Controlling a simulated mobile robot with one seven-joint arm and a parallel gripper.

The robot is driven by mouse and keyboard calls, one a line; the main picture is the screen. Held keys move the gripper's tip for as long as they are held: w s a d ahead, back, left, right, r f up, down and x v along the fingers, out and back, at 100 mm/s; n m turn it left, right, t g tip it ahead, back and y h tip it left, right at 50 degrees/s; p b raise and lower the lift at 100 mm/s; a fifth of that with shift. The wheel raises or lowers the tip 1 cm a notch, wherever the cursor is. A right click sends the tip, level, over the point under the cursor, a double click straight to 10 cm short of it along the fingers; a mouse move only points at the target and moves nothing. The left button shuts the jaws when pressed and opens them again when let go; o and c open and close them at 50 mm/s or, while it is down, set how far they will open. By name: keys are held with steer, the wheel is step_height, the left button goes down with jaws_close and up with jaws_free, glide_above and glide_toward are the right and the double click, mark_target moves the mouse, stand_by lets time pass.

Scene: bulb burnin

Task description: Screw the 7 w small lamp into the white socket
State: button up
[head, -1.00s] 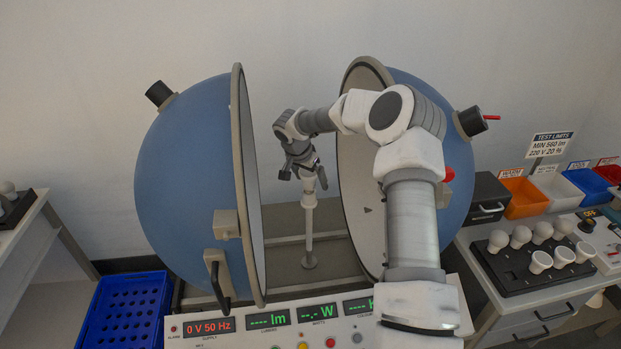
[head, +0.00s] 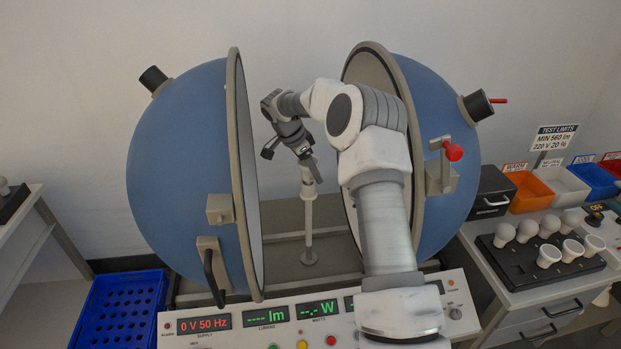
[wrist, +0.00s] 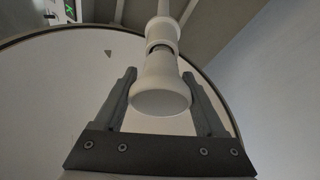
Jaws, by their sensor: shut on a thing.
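My gripper (head: 306,156) is between the two open halves of the blue sphere, pointing down and to the right. It is shut on a small white lamp (wrist: 160,90), with a finger on either side of its wide end in the wrist view. In the head view the lamp (head: 312,172) looks tilted, its narrow end down at the top of the upright post (head: 308,232). The white socket (wrist: 162,28) at the post's top lies just beyond the lamp's narrow end. I cannot tell whether the lamp's cap touches or sits in it. No wattage marking is readable.
The sphere's left half (head: 180,165) and right half (head: 440,130) flank my arm closely. A meter panel (head: 240,322) stands in front. At right are a black rack (head: 520,262) with several lamps and coloured bins (head: 530,192). A blue crate (head: 122,312) is at lower left.

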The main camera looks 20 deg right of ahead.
steer(key=m+g, duration=0.1)
steer(key=m, duration=0.1)
steer(key=m+g+p, duration=0.1)
steer(key=m, duration=0.2)
steer(key=shift+s+a+r+m+y, duration=0.15)
steer(key=shift+m+y, duration=0.15)
steer(key=shift+s+m+g+p, duration=0.1)
steer(key=shift+m+g+p, duration=0.4)
steer(key=shift+m+p, duration=0.55)
steer(key=shift+f+m+y, duration=0.2)
steer(key=shift+m+y, duration=0.1)
steer(key=shift+m, duration=0.35)
steer(key=o, duration=1.3)
steer(key=shift+s, duration=0.1)
steer(key=shift+c, duration=0.2)
